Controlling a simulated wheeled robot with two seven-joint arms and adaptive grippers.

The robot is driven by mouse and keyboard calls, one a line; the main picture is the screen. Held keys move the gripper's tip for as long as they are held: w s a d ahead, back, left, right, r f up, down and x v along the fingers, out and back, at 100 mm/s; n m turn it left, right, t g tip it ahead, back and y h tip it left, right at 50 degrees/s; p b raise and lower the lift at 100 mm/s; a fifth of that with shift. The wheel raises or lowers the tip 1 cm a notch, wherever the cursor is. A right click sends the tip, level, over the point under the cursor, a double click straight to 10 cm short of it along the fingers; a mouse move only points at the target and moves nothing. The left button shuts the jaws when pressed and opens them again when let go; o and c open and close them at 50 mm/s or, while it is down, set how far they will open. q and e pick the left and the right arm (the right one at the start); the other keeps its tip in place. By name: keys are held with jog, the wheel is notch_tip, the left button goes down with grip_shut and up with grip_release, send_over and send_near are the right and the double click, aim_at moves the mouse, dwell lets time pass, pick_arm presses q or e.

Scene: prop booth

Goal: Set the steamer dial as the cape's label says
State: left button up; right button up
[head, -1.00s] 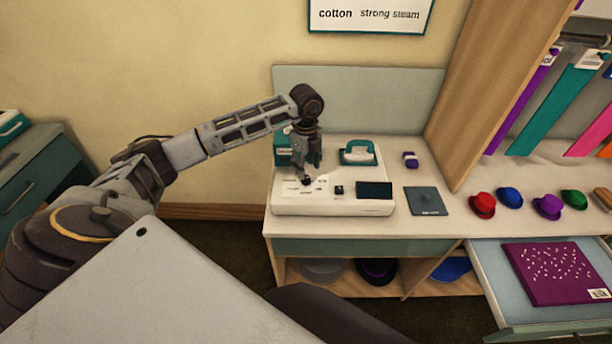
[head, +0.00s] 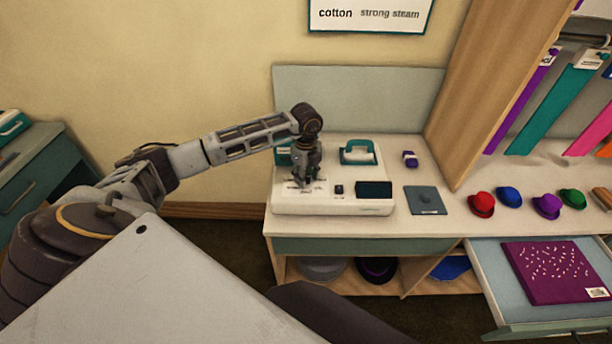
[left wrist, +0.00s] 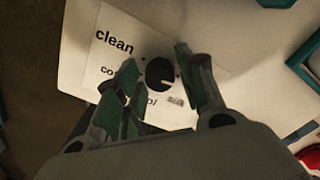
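The white steamer unit (head: 335,207) stands on the counter with a teal-handled iron (head: 358,153) and a dark display (head: 374,189). My left gripper (head: 304,184) is down at its panel. In the left wrist view my left gripper (left wrist: 156,62) is open, its fingers on either side of the dark round dial (left wrist: 160,72); I cannot tell whether they touch it. The dial's pale mark points right. The panel reads "clean"; other words are partly hidden by the fingers. Hanging capes, one purple (head: 518,100) and one teal (head: 552,108), have tags at top too small to read. My right gripper is not in view.
A wall sign (head: 368,14) reads "cotton strong steam". Small coloured hats, one red (head: 481,205), line the counter beside a grey pad (head: 425,200). An open drawer (head: 490,270) holds a purple speckled folded cloth (head: 555,272). A wooden partition (head: 490,90) stands right of the steamer.

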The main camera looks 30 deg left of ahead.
pick_arm(q)
jog(key=c, duration=0.7)
jog(key=shift+o, duration=0.2)
jog(key=shift+m, duration=0.4)
jog(key=shift+m+b, duration=0.7)
jog(key=shift+m, duration=0.3)
jog(key=shift+m+b, duration=0.5)
jog(key=shift+m, duration=0.7)
jog(key=m+b, duration=0.1)
jog(key=m, duration=0.2)
jog(key=shift+m+b, duration=0.4)
jog(key=shift+m, duration=0.5)
jog(key=shift+r, duration=0.1)
jog(key=o, duration=1.1)
jog(key=shift+c, duration=0.2)
jog(key=shift+r, duration=0.55)
notch_tip(320, 180, up, 11)
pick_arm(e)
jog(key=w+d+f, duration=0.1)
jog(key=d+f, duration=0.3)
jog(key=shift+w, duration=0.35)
